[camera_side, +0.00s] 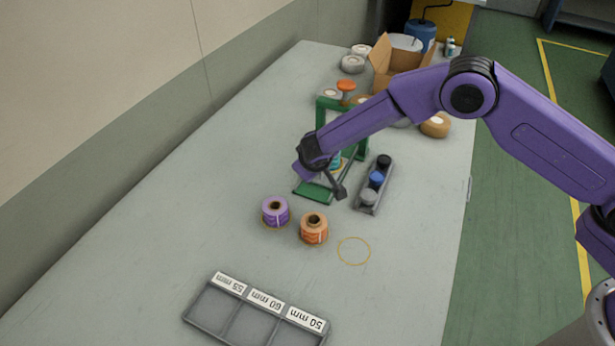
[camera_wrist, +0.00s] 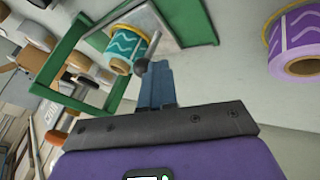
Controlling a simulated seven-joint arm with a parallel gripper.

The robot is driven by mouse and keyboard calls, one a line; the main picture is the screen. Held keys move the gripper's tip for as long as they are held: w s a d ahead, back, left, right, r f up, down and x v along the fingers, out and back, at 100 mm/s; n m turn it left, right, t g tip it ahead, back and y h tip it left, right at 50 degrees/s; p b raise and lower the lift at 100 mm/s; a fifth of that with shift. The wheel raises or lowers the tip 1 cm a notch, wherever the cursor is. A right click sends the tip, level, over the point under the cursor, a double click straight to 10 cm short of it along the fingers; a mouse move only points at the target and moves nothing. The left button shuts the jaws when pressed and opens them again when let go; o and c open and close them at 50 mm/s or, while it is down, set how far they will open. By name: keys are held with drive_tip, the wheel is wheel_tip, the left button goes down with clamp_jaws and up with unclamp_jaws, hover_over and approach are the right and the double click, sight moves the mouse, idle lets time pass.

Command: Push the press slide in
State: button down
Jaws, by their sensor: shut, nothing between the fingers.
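The green rewinder frame (camera_side: 321,118) stands mid-table and carries a teal roll (camera_side: 336,161), which also shows in the wrist view (camera_wrist: 122,45). In the wrist view a grey rod (camera_wrist: 166,30) with a dark rounded knob (camera_wrist: 141,65) sits beside this roll; it looks like the press slide. My gripper (camera_wrist: 157,68) is shut and empty, its tips close to the knob's right side. I cannot tell whether they touch it. In the side view my gripper (camera_side: 338,190) reaches down at the frame's near side and partly hides the roll and slide.
A purple roll (camera_side: 275,212) and an orange roll (camera_side: 314,229) stand in front of the frame. A grey holder (camera_side: 368,207) with several knobs lies to its right. A labelled tray (camera_side: 232,318) lies at the near edge. A cardboard box (camera_side: 385,76) stands behind. The left table is clear.

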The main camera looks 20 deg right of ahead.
drive_tip(key=w+d, duration=0.7)
drive_tip(key=shift+d, duration=0.1)
